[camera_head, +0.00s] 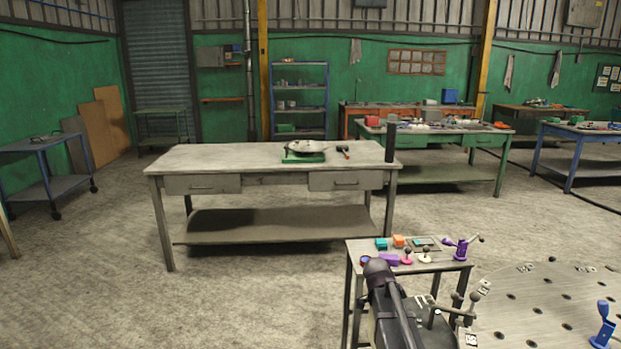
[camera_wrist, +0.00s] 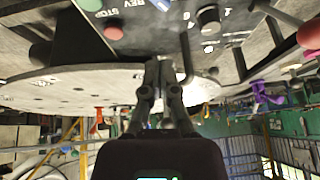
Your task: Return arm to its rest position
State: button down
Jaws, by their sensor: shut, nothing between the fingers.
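My gripper (camera_wrist: 160,78) shows in the wrist view with its two dark fingers together and nothing between them. Past the fingertips is a dark control panel (camera_wrist: 150,42) marked REV and STOP. It carries a red button (camera_wrist: 113,28), a green button (camera_wrist: 90,4) and a dark knob (camera_wrist: 208,16). I cannot tell the gap between the fingertips and the panel. In the head view my dark arm reaches up at the lower right, in front of a small grey stand. My fingers cannot be made out there.
A small stand holds a purple clamp (camera_head: 461,250) and small levers. A grey workbench (camera_head: 240,160) stands ahead. The floor (camera_head: 90,290) at left is clear.

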jog(key=s+a+r+n+y+p, duration=0.2)
jog(key=s+a+r+n+p, duration=0.2)
jog(key=s+n, duration=0.4)
jog(key=s+a+r+n+g+y+p, duration=0.1)
jog(key=s+a+r+n+y+p, duration=0.2)
jog(key=s+n, duration=0.6)
jog(key=shift+s+a+r+n+y+p, duration=0.3)
jog(key=shift+s+a+r+p, duration=0.35)
jog(key=shift+s+a+p, duration=0.8)
jog(key=shift+w+d, duration=0.2)
jog(key=shift+s, duration=0.15)
